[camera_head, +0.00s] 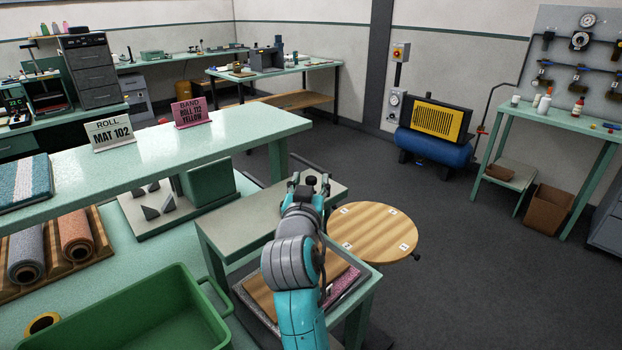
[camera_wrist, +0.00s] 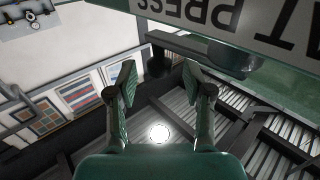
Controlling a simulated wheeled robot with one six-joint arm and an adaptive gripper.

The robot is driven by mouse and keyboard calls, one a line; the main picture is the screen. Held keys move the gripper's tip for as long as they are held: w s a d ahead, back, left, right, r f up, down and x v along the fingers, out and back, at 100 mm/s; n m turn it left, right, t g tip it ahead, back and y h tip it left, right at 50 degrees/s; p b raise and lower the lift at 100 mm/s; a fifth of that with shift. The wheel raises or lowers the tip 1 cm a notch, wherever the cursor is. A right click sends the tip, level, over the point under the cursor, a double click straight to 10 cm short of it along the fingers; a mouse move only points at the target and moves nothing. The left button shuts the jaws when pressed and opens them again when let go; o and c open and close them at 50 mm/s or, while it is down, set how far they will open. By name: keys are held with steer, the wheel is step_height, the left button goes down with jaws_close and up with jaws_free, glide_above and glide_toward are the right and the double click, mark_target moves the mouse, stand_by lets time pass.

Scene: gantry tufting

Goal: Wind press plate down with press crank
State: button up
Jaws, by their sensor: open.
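The mat press is a green frame with a pale top (camera_head: 245,222), in the middle of the head view. Inside it, a brown board (camera_head: 262,294) and a pink mat (camera_head: 343,284) show partly behind my arm. My gripper (camera_head: 310,182) is over the top's right part. In the wrist view my gripper (camera_wrist: 159,84) is open and empty. A grey bar (camera_wrist: 195,47), which looks like the press crank, lies beyond the fingertips, with a dark knob (camera_wrist: 158,64) at its left end roughly between them. I cannot tell whether they touch. The press plate is not clearly visible.
A sign reading upside down (camera_wrist: 250,22) sits close to the bar. A round wooden table (camera_head: 375,232) stands right of the press. A green bin (camera_head: 130,315) is at the front left, beside a raised green shelf (camera_head: 240,125).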

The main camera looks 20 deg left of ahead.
steer(key=shift+x, duration=1)
jaws_close()
steer(key=shift+s+d+h, duration=0.1)
steer(key=shift+h, duration=0.2)
steer(key=shift+s+d+m+h, duration=0.4)
steer(key=shift+m+h, duration=0.65)
steer(key=shift+h, duration=0.45)
steer(key=shift+s+d+m+h, duration=0.4)
steer(key=shift+m+h, duration=0.6)
steer(key=shift+h, duration=0.5)
steer(key=shift+s+d+m+h, duration=0.4)
steer(key=shift+m+h, duration=0.65)
steer(key=shift+h, duration=0.45)
